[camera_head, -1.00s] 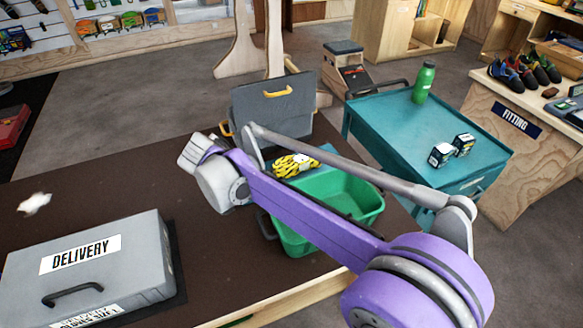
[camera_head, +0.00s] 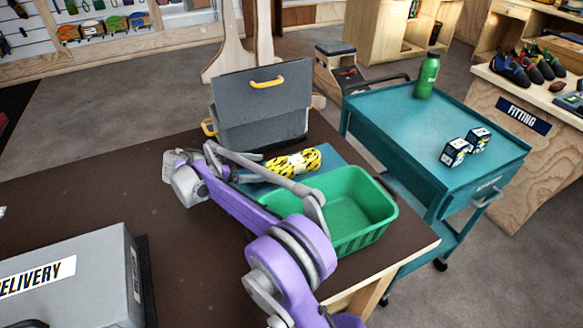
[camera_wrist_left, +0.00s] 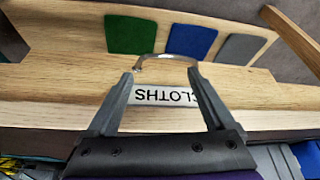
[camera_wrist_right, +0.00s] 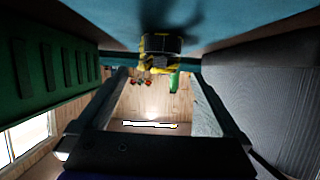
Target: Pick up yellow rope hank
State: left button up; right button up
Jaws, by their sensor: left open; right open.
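The yellow rope hank (camera_head: 293,163), with dark flecks and a pale band, lies on a teal mat (camera_head: 325,154) between the grey case and green crate. My right gripper (camera_head: 230,170) is low over the table to the hank's left, partly hidden by its own arm. In the right wrist view, which looks upside down, its jaws (camera_wrist_right: 153,75) are open and the hank (camera_wrist_right: 160,45) shows ahead, roughly between the fingertips, not gripped. My left gripper (camera_wrist_left: 163,72) is open and empty, in front of a wooden shelf labelled CLOTHS; it is outside the head view.
The open grey case (camera_head: 262,115) stands behind the hank and the green crate (camera_head: 345,235) in front. A grey DELIVERY box (camera_head: 75,255) is at lower left. A teal cart (camera_head: 420,135) with a green bottle (camera_head: 427,76) stands right. Bare brown tabletop lies left of my right gripper.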

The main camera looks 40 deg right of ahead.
aim_at(272, 166)
jog(key=b+x, duration=0.1)
jog(key=x, duration=0.4)
jog(key=shift+s+d, duration=0.15)
jog(key=shift+d, duration=0.2)
jog(key=c, duration=1.4)
